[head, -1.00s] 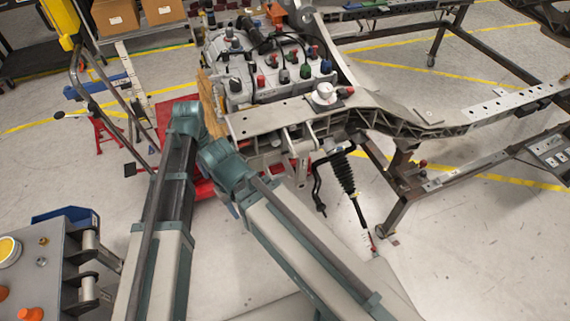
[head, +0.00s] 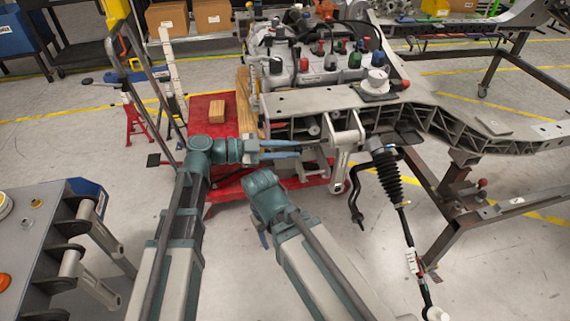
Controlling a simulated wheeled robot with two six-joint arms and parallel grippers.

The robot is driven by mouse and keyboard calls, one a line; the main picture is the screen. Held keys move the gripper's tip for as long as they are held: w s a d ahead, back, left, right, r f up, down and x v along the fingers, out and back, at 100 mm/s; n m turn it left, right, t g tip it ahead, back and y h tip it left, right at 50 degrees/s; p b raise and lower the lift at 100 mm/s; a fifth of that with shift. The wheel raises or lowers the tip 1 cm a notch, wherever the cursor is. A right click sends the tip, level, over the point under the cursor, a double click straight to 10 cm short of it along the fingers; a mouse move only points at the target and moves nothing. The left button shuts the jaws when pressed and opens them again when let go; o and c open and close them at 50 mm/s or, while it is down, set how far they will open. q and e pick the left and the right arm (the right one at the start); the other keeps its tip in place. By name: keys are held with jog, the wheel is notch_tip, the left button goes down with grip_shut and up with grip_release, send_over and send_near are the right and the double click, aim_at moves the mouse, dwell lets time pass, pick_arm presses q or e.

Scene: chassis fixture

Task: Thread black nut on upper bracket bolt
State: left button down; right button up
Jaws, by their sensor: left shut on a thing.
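My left gripper (head: 300,149) points right from the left arm, with its blue fingers close to the left end of the grey chassis frame (head: 310,103). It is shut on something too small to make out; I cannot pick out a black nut. A light metal bracket arm (head: 345,135) hangs below the frame, right of the fingertips. The upper bracket bolt cannot be told apart clearly at this size. My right gripper (head: 263,233) is low beside its own arm, apart from the frame. Its fingers are mostly hidden, so its opening does not show.
A black ribbed boot (head: 387,178) with a rod hangs right of the bracket arm. A grey cart (head: 38,262) is at lower left. Open floor lies below the frame.

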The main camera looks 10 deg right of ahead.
pick_arm(q)
jog(key=shift+w+a+r+t+h+b, duration=0.2)
jog(key=shift+a+r+t+h+b, duration=0.25)
jog(key=shift+h, duration=0.35)
jog(key=shift+d, duration=0.3)
jog(key=shift+d, duration=2.2)
jog(key=shift+d, duration=0.1)
jog(key=shift+w+d, duration=0.1)
jog(key=shift+d, duration=0.5)
jog(key=shift+d, duration=0.35)
jog(key=m, duration=0.6)
jog(key=shift+d+m, duration=0.1)
jog(key=shift+m, duration=0.2)
